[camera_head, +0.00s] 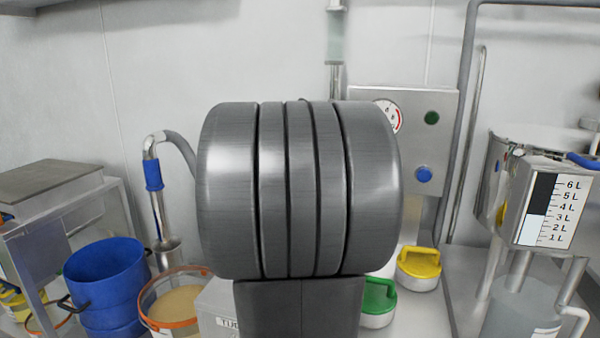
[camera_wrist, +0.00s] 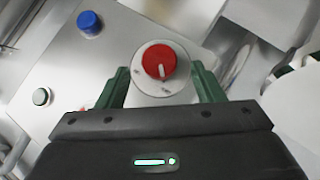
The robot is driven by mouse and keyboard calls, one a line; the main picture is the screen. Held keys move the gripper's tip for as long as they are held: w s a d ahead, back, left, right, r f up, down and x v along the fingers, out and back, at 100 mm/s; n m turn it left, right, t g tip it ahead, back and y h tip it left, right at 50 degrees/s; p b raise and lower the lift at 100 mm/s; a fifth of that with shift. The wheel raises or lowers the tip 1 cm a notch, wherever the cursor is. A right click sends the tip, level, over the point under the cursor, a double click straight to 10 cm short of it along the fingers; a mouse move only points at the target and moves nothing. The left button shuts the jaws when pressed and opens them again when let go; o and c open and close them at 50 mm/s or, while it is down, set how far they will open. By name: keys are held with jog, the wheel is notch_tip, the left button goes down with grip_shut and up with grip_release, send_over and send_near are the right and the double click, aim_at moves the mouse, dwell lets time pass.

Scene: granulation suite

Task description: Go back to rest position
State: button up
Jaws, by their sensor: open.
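My gripper (camera_wrist: 158,82) shows in the wrist view with its two green fingers apart. A red knob (camera_wrist: 158,62) with a white pointer line sits on a round pale dial between the fingers. I cannot tell whether the fingers touch the dial. In the head view my own grey arm link fills the middle and hides my gripper and the red knob. The steel control panel (camera_head: 440,110) stands behind it, with a blue button (camera_head: 424,174), a dark green button (camera_head: 431,118) and a partly hidden gauge (camera_head: 391,116).
A blue bucket (camera_head: 105,285) and an orange-rimmed tub of powder (camera_head: 180,305) stand at the left. Yellow-lidded (camera_head: 419,264) and green-lidded (camera_head: 378,297) containers stand right of my arm. A litre scale (camera_head: 549,210) is at the right. A bench (camera_head: 50,180) stands far left.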

jog(key=x, duration=0.3)
jog(key=shift+w+d+f, duration=0.1)
jog(key=shift+w+d, duration=0.05)
jog(key=shift+d, duration=0.05)
jog(key=p+v, duration=0.2)
jog(key=v, duration=1.2)
jog(key=b+x, duration=0.3)
jog(key=x, duration=1.1)
jog(key=s+a+r+m+t+y+p, duration=0.1)
jog(key=s+a+r+m+y+p, duration=0.3)
jog(key=s+r+p, duration=0.6)
jog(key=w+a+f+n+t+y+p, duration=0.1)
jog(key=w+a+f+n+y+p, duration=0.2)
jog(key=n+p, duration=0.1)
jog(key=shift+w+a, duration=0.3)
jog(key=shift+a, duration=0.1)
